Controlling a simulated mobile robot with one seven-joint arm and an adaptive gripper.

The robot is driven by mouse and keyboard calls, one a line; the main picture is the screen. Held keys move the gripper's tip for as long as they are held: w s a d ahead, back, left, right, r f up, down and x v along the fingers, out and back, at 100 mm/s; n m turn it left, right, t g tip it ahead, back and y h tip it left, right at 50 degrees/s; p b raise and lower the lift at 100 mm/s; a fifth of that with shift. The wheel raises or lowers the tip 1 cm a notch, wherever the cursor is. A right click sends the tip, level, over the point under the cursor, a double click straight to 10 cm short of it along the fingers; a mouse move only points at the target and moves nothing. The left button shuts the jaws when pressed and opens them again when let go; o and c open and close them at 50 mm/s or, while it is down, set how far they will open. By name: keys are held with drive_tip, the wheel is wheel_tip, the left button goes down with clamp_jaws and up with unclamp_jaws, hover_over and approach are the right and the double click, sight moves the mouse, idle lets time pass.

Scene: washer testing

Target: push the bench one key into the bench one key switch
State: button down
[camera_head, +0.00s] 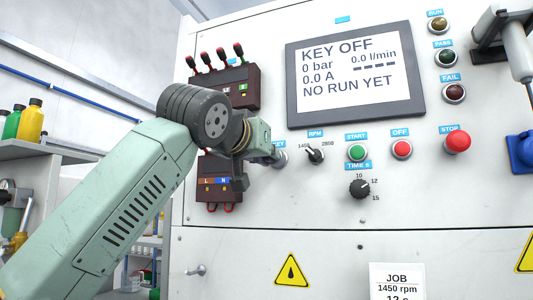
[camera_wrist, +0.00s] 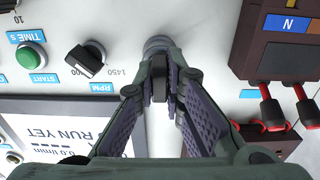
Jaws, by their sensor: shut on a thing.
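My gripper (camera_head: 270,153) reaches the white panel from the left, beside the KEY label. In the wrist view my gripper (camera_wrist: 160,88) is shut on the dark key (camera_wrist: 159,79), its two padded fingers on either side of it. The round metal key switch (camera_wrist: 158,44) lies straight beyond the fingertips; it also shows just right of the gripper in the head view (camera_head: 282,158). The key's front end is at or very close to the switch; I cannot tell how deep it sits. The screen (camera_head: 355,75) reads KEY OFF.
Right of the switch are the RPM knob (camera_head: 315,155), green START button (camera_head: 357,152), red OFF button (camera_head: 401,149) and red STOP button (camera_head: 457,141). The TIME knob (camera_head: 360,188) is below. Dark terminal boxes (camera_head: 218,190) with cables are close behind my wrist.

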drive_tip(key=c, duration=1.6)
unclamp_jaws()
drive_tip(key=v, duration=1.2)
